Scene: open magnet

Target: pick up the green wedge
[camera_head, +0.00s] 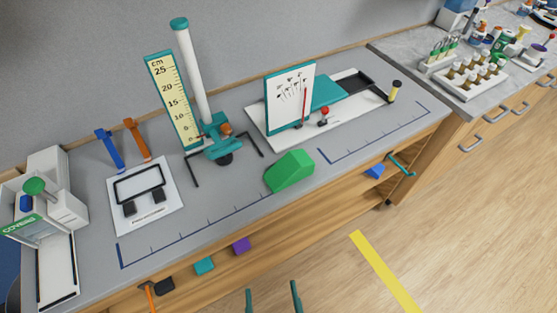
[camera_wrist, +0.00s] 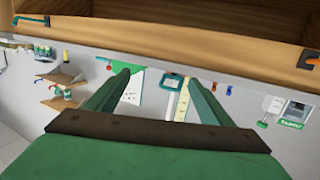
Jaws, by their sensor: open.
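The green wedge (camera_head: 290,172) sits on the grey bench top (camera_head: 225,205), near its front edge and in front of the white board with the teal slide. Its sloped side faces left. My gripper (camera_head: 272,290) shows at the bottom of the head view as two upright teal fingers, apart, over the floor side of the bench and well short of the wedge. In the wrist view my gripper (camera_wrist: 161,75) is open with nothing between its fingers. A green patch by the left fingertip there may be the wedge, partly hidden; I cannot be sure.
A ruler stand (camera_head: 173,102) with a white tube rises behind the wedge, to its left. A white board apparatus (camera_head: 335,112) stands behind it, to its right. Below the bench edge, a shelf holds a purple block (camera_head: 241,246), a teal block (camera_head: 204,265) and a blue block (camera_head: 375,171).

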